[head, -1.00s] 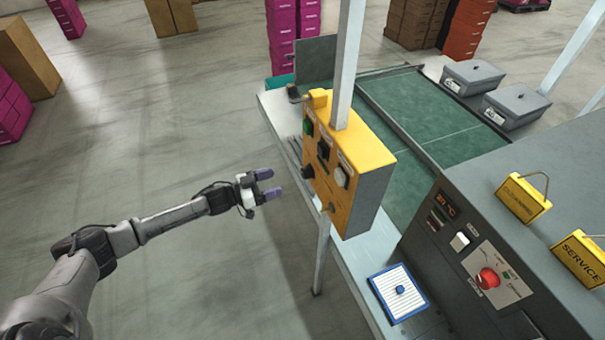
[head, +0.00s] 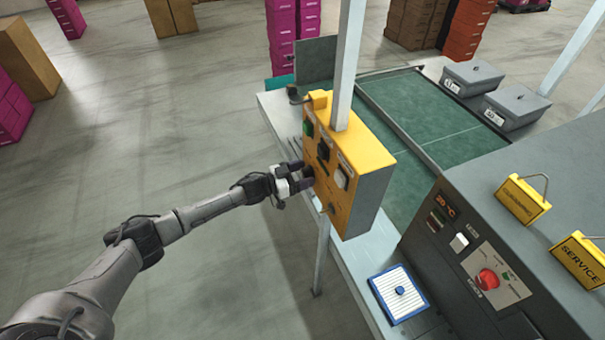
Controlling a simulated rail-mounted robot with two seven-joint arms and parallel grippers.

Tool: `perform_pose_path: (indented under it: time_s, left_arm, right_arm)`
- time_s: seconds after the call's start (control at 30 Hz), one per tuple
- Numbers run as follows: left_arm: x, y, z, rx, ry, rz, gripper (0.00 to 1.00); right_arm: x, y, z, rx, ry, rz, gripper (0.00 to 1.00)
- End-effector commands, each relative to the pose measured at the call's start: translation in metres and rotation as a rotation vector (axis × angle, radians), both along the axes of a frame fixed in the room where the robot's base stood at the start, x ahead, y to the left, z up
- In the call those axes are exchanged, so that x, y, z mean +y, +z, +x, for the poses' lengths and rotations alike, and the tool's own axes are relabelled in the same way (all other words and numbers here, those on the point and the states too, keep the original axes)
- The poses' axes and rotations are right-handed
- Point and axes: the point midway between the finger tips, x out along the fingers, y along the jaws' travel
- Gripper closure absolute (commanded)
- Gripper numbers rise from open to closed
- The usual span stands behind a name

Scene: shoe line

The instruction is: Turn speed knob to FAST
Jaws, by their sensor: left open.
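A yellow control box (head: 347,205) is fixed to a post beside the conveyor. Its face carries a green button (head: 309,129), a black control (head: 323,150), a white button (head: 342,178) and a small part low down (head: 331,208). Their labels are too small to read. My left gripper (head: 303,176) is at the lower left of this face, its fingers open and pointing at the panel. The dark round knob there is hidden behind the fingers. I cannot tell whether they touch it. My right gripper is not in view.
A green conveyor belt (head: 432,118) runs behind the box, with grey lidded bins (head: 472,76) on its far side. A grey machine (head: 450,265) with a red button (head: 488,279) stands at the right. The floor left of the box is clear.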

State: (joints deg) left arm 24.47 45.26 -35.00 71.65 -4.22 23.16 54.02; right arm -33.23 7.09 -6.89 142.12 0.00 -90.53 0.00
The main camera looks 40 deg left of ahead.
Motion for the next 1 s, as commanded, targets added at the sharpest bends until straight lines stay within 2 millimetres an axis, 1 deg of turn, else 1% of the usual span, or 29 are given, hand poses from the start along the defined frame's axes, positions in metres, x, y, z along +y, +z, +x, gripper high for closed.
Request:
perform_pose_path:
  time_s: [0.13, 0.63, 0.87, 1.0]
  left_arm:
    - [0.0000, 0.0000, 0.0000, 0.000, 0.000, 0.000, 0.31]
    - [0.0001, 0.0001, -0.0002, 0.000, 0.000, 0.000, 0.79]
    - [0.0000, 0.0000, -0.0002, -0.013, 0.000, 0.021, 0.79]
    - [-0.0002, 0.0001, -0.0003, -0.044, 0.000, 0.079, 0.79]
  right_arm:
    - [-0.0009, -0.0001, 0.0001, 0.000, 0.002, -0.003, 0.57]
    - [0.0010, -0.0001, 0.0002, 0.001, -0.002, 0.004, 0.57]
    - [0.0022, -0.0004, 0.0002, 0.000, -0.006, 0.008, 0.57]
    - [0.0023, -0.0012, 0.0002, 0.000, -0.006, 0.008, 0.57]
